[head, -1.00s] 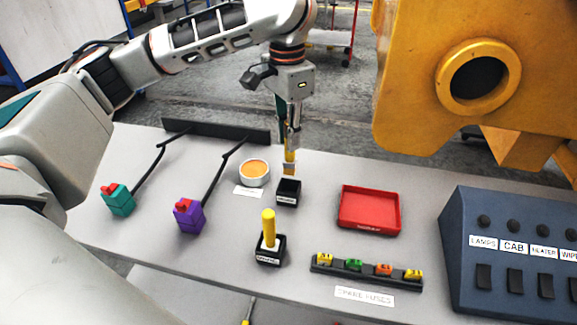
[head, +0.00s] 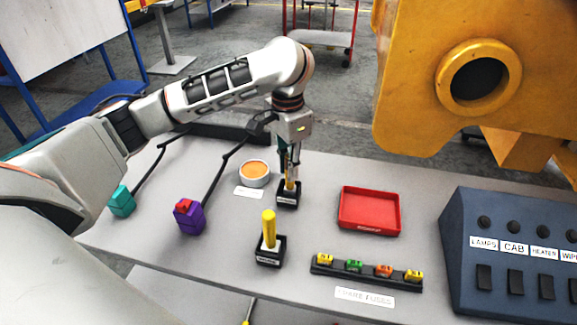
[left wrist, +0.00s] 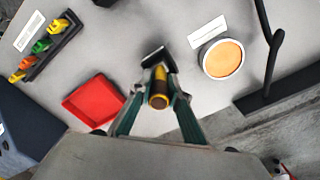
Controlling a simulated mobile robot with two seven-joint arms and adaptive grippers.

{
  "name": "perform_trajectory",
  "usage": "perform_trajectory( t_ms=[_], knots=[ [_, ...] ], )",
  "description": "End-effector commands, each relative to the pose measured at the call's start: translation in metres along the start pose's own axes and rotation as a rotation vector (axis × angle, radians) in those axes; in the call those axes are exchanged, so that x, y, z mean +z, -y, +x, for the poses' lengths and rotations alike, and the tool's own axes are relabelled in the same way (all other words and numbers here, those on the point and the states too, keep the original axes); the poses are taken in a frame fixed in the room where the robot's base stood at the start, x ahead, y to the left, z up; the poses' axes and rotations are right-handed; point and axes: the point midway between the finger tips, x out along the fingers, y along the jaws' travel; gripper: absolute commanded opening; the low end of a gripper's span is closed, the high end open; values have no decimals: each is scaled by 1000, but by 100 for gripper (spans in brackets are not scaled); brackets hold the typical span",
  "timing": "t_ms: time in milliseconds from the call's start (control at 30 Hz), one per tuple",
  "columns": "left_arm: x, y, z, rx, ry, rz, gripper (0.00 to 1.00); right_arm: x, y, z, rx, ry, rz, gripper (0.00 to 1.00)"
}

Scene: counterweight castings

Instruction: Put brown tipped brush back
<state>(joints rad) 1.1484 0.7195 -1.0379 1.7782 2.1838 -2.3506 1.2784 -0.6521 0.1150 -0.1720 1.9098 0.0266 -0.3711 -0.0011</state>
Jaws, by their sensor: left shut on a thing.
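My left gripper (head: 290,174) points down and is shut on a brush (head: 290,185) with a yellow handle. In the left wrist view the handle's end (left wrist: 158,101) shows brown between the fingers. The brush stands upright, its lower end hidden in or behind the rim of a small black holder (head: 288,200); I cannot tell how deep it sits. The holder shows partly in the left wrist view (left wrist: 156,56). A second yellow-handled brush (head: 268,230) stands in another black holder (head: 270,252) nearer the front. My right gripper is out of view.
A round tin with orange contents (head: 254,173) stands close left of the holder. A red tray (head: 370,230) lies to the right, with a fuse rack (head: 366,270) in front. Purple (head: 189,218) and teal (head: 121,201) blocks sit at left. A blue switch panel (head: 515,250) stands at right.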

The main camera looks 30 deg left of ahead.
Motion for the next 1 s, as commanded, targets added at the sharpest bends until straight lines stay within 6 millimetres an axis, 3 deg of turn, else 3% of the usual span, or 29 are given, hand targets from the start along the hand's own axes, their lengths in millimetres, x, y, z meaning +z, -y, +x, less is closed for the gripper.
perform_trajectory(
  t_ms=[167,200,233,267,667,1000],
  knots=[
    [0,0,1,0,1,-1,0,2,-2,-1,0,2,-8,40],
    [0,0,2,0,0,-1,25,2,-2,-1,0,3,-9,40],
    [0,0,1,0,0,-1,33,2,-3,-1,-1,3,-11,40],
    [0,0,1,0,1,-1,34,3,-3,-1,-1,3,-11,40],
    [0,0,-2,-1,0,0,34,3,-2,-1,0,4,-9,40],
    [-1,1,-44,-4,-3,0,34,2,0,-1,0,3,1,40]
  ],
)
